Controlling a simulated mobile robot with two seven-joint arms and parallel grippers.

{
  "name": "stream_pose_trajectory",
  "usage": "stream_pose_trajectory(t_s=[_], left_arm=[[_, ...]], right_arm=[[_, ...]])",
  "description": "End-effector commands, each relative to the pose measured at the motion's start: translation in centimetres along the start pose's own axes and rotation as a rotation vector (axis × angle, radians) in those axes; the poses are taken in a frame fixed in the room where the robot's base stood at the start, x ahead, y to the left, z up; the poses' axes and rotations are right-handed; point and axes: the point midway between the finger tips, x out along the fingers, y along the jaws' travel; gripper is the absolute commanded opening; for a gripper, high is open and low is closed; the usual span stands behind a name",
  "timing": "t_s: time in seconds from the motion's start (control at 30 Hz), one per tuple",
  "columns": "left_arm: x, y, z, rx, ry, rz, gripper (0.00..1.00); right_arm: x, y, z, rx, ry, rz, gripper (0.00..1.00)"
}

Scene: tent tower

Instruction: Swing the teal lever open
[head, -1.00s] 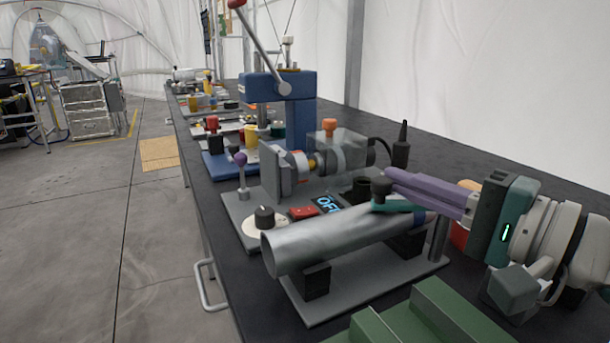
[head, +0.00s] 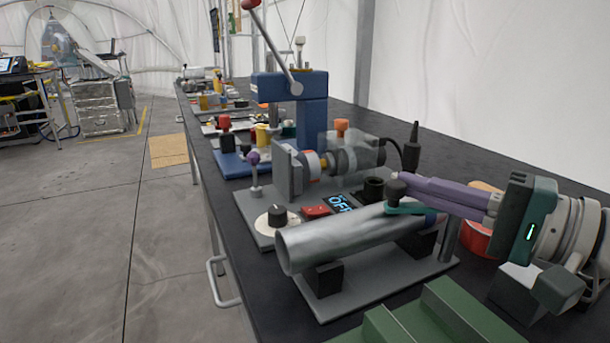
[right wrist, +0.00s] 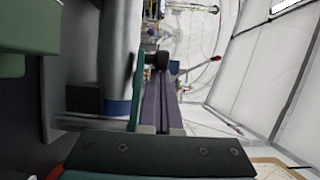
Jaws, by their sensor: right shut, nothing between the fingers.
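The teal lever (head: 410,208) lies along the right end of a grey metal pipe (head: 340,237), beside a blue band. A dark round knob (head: 396,189) stands on the lever's free end. My right gripper (head: 406,183) has purple fingers, shut and empty, with their tips close beside the knob on its right side. In the right wrist view, the teal lever (right wrist: 136,92) runs beside the purple fingers, and the knob (right wrist: 156,60) is at their tips (right wrist: 164,68). I cannot tell whether they touch. My left gripper is out of view.
The pipe rests on black blocks on a grey plate (head: 385,285). A green fixture (head: 440,315) stands in front, and a red round container (head: 478,241) is behind my gripper. A motor rig with a clear cover (head: 345,152) and a blue press (head: 300,90) stand further back.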

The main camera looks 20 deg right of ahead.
Motion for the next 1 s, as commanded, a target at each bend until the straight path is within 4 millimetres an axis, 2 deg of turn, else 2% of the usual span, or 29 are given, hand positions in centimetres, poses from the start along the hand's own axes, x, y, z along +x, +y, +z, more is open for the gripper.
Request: stream_pose_trajectory(t_s=[0.2,0.6,1.0], left_arm=[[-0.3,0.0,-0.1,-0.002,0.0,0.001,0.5],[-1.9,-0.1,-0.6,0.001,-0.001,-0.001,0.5],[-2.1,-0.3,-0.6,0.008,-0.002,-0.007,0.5]], right_arm=[[-0.7,-0.1,0.1,-0.002,-0.093,0.002,0.0],[-1.5,-0.2,0.8,0.001,-0.087,0.0,0.0],[-1.6,0.0,1.0,0.0,-0.088,0.0,0.0]])
